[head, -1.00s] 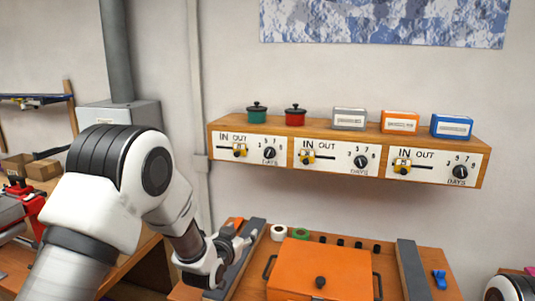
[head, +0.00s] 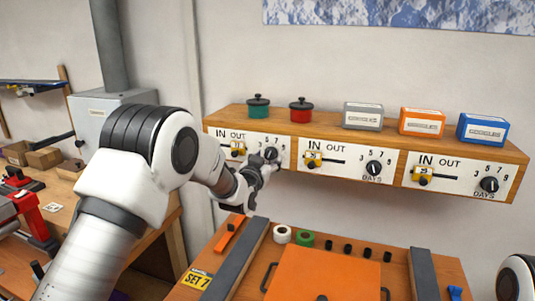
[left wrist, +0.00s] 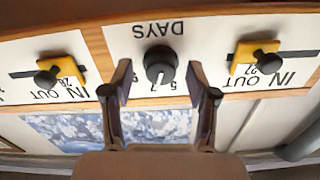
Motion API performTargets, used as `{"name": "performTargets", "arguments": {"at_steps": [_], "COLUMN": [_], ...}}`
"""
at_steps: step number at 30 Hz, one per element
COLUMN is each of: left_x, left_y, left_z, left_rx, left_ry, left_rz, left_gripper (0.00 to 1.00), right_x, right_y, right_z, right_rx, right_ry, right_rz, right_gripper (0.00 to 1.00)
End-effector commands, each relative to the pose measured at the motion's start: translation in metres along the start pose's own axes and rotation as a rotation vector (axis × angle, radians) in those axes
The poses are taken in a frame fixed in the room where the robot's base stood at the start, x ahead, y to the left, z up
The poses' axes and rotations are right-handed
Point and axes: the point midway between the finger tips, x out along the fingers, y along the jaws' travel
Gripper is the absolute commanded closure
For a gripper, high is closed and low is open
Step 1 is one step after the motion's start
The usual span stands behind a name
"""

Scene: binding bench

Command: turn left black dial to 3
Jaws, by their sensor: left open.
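The left black dial (head: 271,153) sits on the leftmost white panel of the wooden shelf in the head view, partly covered by my left gripper (head: 266,168). In the left wrist view, upside down, the dial (left wrist: 160,66) lies between the two spread fingers of my left gripper (left wrist: 160,92). The fingers are open and apart from the dial's sides in that picture; contact cannot be told. The dial's light mark points roughly down in that view, towards digits partly hidden by the fingers. My right gripper is not in view.
Two similar panels with a middle dial (head: 374,168) and a right dial (head: 489,184) lie to the right. A yellow slider (left wrist: 257,58) is close beside the left dial. Pots and boxes stand on the shelf (head: 330,130). An orange case (head: 325,272) lies below.

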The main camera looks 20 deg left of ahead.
Motion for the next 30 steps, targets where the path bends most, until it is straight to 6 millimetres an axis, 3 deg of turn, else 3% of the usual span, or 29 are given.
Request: {"name": "performTargets", "arguments": {"at_steps": [6, 7, 12, 23, 30], "left_x": [0.002, 0.002, 0.002, 0.002, 0.002], "left_y": [0.000, 0.000, 0.000, 0.000, 0.000], "left_z": [0.001, 0.001, 0.001, 0.002, 0.003], "left_rx": [0.000, 0.000, 0.000, -0.027, -0.135], "left_ry": [-0.001, 0.000, 0.000, 0.001, 0.003], "left_rz": [0.000, 0.000, 0.000, -0.001, -0.001], "left_gripper": [0.41, 0.45, 1.00, 1.00, 1.00], "right_x": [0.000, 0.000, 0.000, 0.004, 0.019], "right_y": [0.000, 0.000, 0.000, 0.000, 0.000], "right_z": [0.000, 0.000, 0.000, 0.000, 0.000], "right_rx": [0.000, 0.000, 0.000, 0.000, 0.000], "right_ry": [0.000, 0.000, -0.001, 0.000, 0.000], "right_rz": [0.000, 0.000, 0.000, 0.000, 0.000], "right_gripper": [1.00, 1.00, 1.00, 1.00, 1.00]}}
